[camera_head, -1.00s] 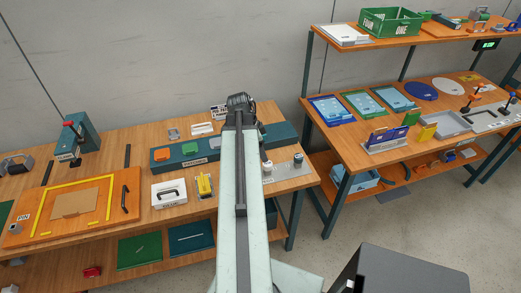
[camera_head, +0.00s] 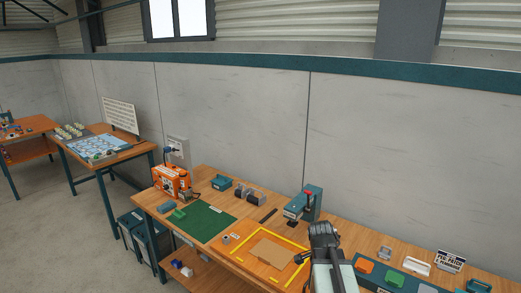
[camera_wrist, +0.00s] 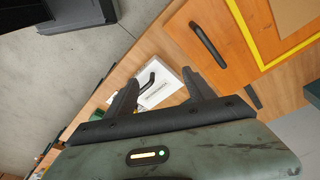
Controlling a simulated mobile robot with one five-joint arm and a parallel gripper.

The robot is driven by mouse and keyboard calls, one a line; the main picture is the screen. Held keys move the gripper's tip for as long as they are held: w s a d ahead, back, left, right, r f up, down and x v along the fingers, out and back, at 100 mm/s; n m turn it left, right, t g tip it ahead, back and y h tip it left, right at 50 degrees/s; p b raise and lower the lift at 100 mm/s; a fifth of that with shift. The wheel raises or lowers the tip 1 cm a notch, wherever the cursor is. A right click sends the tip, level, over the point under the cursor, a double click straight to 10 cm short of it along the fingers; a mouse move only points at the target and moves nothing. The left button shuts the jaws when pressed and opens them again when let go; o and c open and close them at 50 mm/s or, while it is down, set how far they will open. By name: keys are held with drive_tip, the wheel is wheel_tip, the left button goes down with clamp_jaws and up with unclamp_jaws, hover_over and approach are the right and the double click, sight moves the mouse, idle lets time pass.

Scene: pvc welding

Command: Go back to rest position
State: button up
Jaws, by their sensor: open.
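My gripper (camera_wrist: 160,76) is open in the wrist view, its two dark fingers apart with nothing held between them. In the head view, the end of my arm (camera_head: 323,235) stands at the lower right, over the right part of the bench.
The wooden bench (camera_head: 212,178) carries an orange board with a yellow frame (camera_head: 297,247), a green mat (camera_head: 207,221), an orange machine (camera_head: 171,181) and a teal press (camera_head: 309,204). Another table (camera_head: 113,130) stands left. Open floor (camera_head: 70,225) lies at lower left.

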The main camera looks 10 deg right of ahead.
drive_tip(key=a+n+y, duration=0.2)
drive_tip(key=a+n, duration=1.4)
drive_tip(key=a, duration=0.5)
drive_tip(key=shift+w+a+f+n, duration=0.25)
drive_tip(key=shift+w+a+n, duration=0.05)
